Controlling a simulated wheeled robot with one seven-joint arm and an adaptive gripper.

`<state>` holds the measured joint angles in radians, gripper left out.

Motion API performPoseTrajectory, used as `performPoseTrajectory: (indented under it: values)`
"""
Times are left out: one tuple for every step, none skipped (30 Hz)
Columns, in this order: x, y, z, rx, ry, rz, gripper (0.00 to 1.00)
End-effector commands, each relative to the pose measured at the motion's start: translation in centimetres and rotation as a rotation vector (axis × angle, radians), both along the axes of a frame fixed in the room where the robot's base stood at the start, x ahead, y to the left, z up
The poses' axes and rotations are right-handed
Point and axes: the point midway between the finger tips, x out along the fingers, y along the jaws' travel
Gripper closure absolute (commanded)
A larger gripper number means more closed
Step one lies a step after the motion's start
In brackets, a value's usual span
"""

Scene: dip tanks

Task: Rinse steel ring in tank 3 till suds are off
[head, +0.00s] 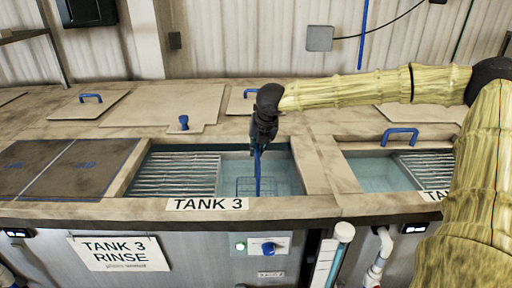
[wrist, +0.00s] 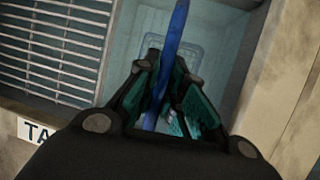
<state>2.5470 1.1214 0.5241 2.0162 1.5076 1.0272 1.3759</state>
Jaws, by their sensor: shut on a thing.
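My gripper (head: 261,142) is over the open right part of tank 3 (head: 284,172), in line with its label. It is shut on an upright blue handle (head: 257,170). The handle runs down to a blue wire basket (head: 245,187), which sits low in the clear, pale blue water. In the wrist view the handle (wrist: 178,25) passes between the fingers (wrist: 160,85), and a pale basket outline (wrist: 187,50) shows below. I cannot make out the steel ring, and the basket's contents are too small to tell. I see no clear suds on the water.
A slatted metal rack (head: 178,175) covers tank 3's left part. A dark closed cover (head: 65,168) lies to the left. A sign (head: 120,253) reads "TANK 3 RINSE".

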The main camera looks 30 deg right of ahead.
Motion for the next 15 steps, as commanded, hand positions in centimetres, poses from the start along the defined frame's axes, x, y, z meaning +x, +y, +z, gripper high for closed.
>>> performPoseTrajectory:
  values:
    - [0.1,0.0,1.1,0.000,-0.004,0.000,1.00]
    - [0.1,0.0,1.5,0.000,-0.004,0.001,1.00]
    - [0.1,0.0,2.0,0.000,-0.004,0.000,1.00]
    - [0.1,0.0,2.4,0.000,-0.004,0.000,1.00]
    - [0.1,0.0,2.7,0.000,-0.004,0.000,1.00]
    - [0.1,0.0,3.1,0.000,-0.002,0.000,1.00]
    - [0.1,0.0,3.5,0.000,-0.002,0.000,1.00]
    - [0.1,0.0,3.8,0.000,-0.002,0.000,1.00]
    - [0.1,0.0,4.2,0.000,-0.002,0.000,1.00]
    - [0.1,0.0,4.6,0.000,-0.002,0.000,1.00]
    - [0.1,0.0,4.9,0.000,-0.002,0.000,1.00]
    - [0.1,0.0,5.3,0.000,-0.002,0.000,1.00]
    - [0.1,0.0,5.7,0.000,-0.002,0.000,1.00]
    - [0.1,0.0,6.0,0.000,-0.002,0.000,1.00]
    - [0.1,0.0,6.4,0.000,-0.002,0.000,1.00]
